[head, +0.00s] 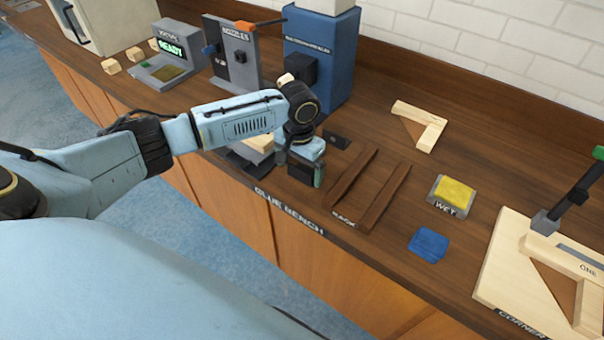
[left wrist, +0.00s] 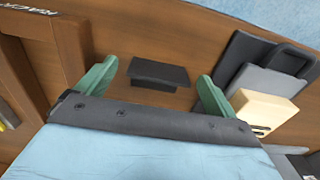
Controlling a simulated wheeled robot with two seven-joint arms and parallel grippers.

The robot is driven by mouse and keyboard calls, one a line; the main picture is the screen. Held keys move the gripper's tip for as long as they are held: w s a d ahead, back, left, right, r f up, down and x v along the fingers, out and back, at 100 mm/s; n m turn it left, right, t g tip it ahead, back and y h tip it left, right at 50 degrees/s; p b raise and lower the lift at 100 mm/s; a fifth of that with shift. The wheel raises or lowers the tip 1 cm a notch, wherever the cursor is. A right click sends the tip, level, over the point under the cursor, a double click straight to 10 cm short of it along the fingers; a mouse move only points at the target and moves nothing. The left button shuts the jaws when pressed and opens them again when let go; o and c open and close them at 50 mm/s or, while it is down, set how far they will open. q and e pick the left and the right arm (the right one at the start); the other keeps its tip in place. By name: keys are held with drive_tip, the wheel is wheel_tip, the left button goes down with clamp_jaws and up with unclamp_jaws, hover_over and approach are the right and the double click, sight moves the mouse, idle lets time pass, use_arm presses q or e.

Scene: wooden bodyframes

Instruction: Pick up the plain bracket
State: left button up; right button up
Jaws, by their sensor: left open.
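An unlabelled pale wood L-shaped piece with a brown gusset (head: 420,125), which looks like the plain bracket, lies at the back of the bench, right of the rack. A similar piece marked ONE (head: 588,268) sits in the corner fixture at the right. My left gripper (head: 306,180) is low over the front of the bench, left of the rack and well apart from the unlabelled piece. In the left wrist view its green fingers (left wrist: 155,85) are spread and empty. A small dark block (left wrist: 160,75) lies between them in the picture; I cannot tell what it is. My right gripper is out of view.
Two brown rack rails (head: 385,198) stand right of the gripper. A yellow WET pad (head: 454,196) and a blue cloth (head: 429,242) lie farther right. A pale block on grey plates (left wrist: 262,110) is beside the gripper. A blue machine (head: 318,60) stands behind.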

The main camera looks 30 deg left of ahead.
use_arm(q)
drive_tip(key=shift+f, duration=0.65)
drive_tip(key=c, duration=1.2)
drive_tip(key=shift+r, duration=0.1)
